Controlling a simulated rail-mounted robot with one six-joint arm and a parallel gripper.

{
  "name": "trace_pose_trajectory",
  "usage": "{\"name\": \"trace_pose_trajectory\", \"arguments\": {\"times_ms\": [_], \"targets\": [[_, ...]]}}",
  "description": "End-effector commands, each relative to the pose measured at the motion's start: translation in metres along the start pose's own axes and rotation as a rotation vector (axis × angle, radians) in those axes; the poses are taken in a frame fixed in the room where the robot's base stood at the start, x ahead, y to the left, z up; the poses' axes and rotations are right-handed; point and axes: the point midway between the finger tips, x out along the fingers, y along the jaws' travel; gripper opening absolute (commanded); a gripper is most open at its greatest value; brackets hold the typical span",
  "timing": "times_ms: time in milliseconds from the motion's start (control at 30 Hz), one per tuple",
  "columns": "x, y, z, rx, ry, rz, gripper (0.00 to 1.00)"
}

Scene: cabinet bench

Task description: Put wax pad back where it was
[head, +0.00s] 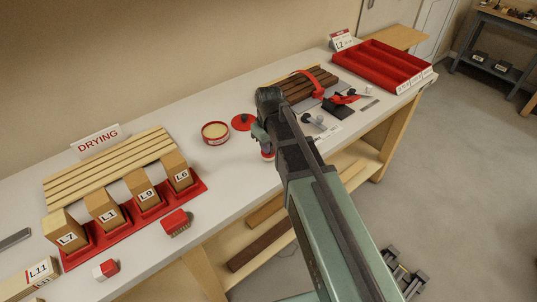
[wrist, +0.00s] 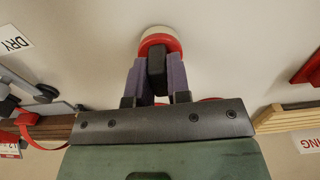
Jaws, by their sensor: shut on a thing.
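The wax pad, a round red and cream piece, shows in the wrist view (wrist: 160,41) between my gripper's fingertips (wrist: 158,66). In the head view only a small red and pale part of the pad (head: 267,155) shows below my gripper (head: 264,143). My gripper is shut on it, over the white bench top. Whether the pad touches the bench I cannot tell. An open round red tin with cream contents (head: 216,138) stands left of my gripper. A red lid (head: 242,122) lies between the tin and my gripper.
A slatted rack (head: 110,168) and a red tray (head: 205,184) holding labelled wooden blocks are at left, with a red brush (head: 175,222) in front. Clamped dark boards (head: 306,85) and a red compartment tray (head: 388,62) are at right.

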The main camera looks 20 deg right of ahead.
Motion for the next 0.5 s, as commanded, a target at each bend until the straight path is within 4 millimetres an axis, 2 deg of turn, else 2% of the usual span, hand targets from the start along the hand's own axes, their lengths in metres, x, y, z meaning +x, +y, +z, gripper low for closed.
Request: {"name": "trace_pose_trajectory", "arguments": {"times_ms": [33, 200, 367, 400, 500], "targets": [[0.0097, 0.0, 0.0002, 0.0, 0.0, 0.0, 0.0], [0.0041, 0.0, 0.0001, 0.0, 0.0, 0.0, 0.0], [0.0092, 0.0, 0.0001, 0.0, 0.0, 0.0, 0.0], [0.0078, 0.0, 0.0001, 0.0, 0.0, 0.0, 0.22], [0.0073, 0.0, 0.0001, 0.0, 0.0, 0.0, 0.37]]}}
